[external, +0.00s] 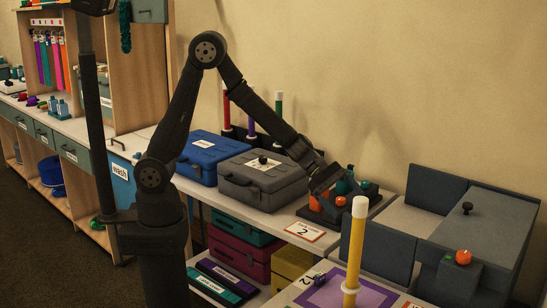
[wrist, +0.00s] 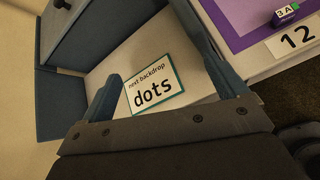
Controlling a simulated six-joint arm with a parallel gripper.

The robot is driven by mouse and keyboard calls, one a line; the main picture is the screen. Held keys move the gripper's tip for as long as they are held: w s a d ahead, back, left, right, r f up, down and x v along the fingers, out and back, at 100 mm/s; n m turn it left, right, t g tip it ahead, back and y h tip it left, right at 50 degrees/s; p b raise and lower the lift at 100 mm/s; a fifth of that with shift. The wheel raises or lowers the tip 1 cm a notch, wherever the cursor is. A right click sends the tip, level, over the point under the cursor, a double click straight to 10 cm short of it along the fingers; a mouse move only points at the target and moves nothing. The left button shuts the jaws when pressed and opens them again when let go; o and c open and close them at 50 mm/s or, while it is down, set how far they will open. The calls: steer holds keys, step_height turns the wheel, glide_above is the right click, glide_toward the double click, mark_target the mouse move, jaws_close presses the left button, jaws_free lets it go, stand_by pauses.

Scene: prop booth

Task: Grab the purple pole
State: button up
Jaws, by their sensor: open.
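In the external view, a rack at the back wall holds upright poles. The middle one looks purple (external: 251,126), but my arm covers much of it and its colour is hard to make out. My gripper (external: 337,190) is to the right of that rack, well apart from it, angled down over the counter. In the wrist view my gripper (wrist: 153,62) is open, its two blue fingers apart with nothing between them. A white card reading "next backdrop dots" (wrist: 153,92) lies below the fingers. No pole shows in the wrist view.
A red pole (external: 226,108) and a green-topped pole (external: 279,104) flank the middle one. A yellow pole (external: 355,245) stands in front on a purple mat (external: 376,297). A blue case (external: 205,152) and a grey case (external: 262,182) sit before the rack. Grey panels (external: 436,190) stand at right.

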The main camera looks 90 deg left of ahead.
steer(key=c, duration=0.6)
